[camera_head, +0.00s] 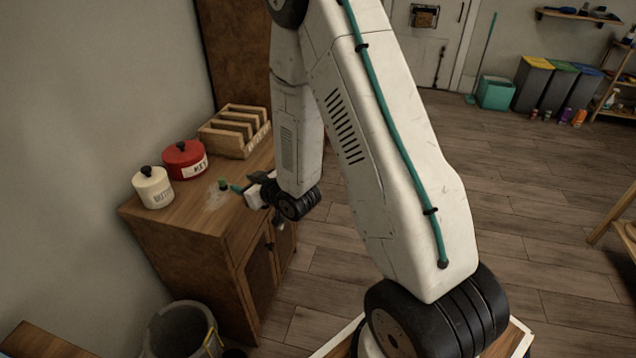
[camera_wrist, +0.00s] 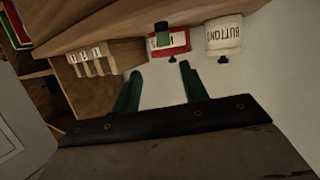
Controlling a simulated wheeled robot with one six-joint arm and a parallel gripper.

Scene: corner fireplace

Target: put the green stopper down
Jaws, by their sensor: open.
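The green stopper (camera_head: 223,184) stands on the wooden cabinet top (camera_head: 190,220), near a pale smudge. In the wrist view, which is upside down, the stopper (camera_wrist: 162,33) shows as a green cylinder with a darker end, in front of the red canister. My gripper (camera_head: 238,188) is at the cabinet's right edge, level with the stopper. In the wrist view my gripper (camera_wrist: 160,71) has its two green fingers apart with nothing between them. The stopper lies beyond the fingertips, roughly in line with the gap.
A red canister (camera_head: 184,160) and a cream canister (camera_head: 153,187) marked "BUTTONS" stand at the back of the cabinet, by the wall. A slotted wooden rack (camera_head: 236,133) stands at its far end. A bin (camera_head: 181,331) stands on the floor below.

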